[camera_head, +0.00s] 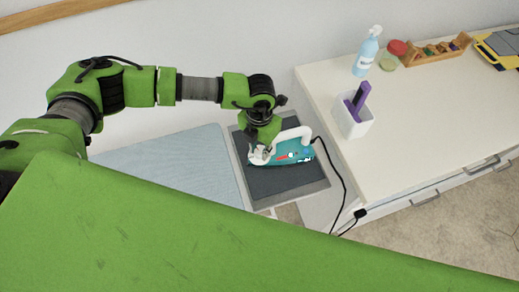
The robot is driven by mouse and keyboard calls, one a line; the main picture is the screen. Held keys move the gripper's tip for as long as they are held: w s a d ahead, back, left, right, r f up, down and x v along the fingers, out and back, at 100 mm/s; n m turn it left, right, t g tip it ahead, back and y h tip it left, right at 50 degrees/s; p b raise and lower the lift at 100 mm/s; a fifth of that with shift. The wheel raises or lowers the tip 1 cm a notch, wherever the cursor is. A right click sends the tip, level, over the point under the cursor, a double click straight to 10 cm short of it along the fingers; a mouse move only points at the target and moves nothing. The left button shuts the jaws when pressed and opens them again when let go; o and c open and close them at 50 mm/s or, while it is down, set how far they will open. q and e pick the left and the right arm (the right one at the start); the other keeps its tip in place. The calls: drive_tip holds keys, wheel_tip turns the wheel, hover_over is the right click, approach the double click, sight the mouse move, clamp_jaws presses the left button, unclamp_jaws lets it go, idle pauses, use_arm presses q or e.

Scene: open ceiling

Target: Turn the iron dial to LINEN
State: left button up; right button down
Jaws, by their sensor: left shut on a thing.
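The iron (293,153) is teal with a white handle and stands on a dark pad at the right end of the ironing board. My left gripper (260,156) is over the left end of the iron, pointing down, and is shut on the iron's dial. The gripper and arm cover the dial, so its setting and the LINEN mark cannot be read. My right gripper is not in view.
The ironing board (180,165) has a light blue cover. A black cord (341,180) runs from the iron to the right. A white counter (420,120) holds a spray bottle (367,52), a white cup (353,120) with purple items, and a wooden rack (436,50).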

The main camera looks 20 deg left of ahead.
sight(260, 151)
use_arm(q)
drive_tip(key=m+b, duration=0.4)
drive_tip(key=b, duration=0.1)
drive_tip(key=m+b, duration=0.4)
drive_tip(key=b, duration=0.2)
drive_tip(key=m+b, duration=0.4)
drive_tip(key=b, duration=0.2)
drive_tip(key=shift+w+f+m, duration=0.1)
drive_tip(key=shift+f+m, duration=0.15)
drive_tip(key=shift+m, duration=0.15)
drive_tip(key=shift+r+m+b, duration=0.25)
drive_tip(key=shift+m+b, duration=0.65)
drive_tip(key=shift+b, duration=0.15)
drive_tip(key=o, duration=1.1)
drive_tip(key=shift+r, duration=0.1)
wheel_tip(260, 151, up, 12)
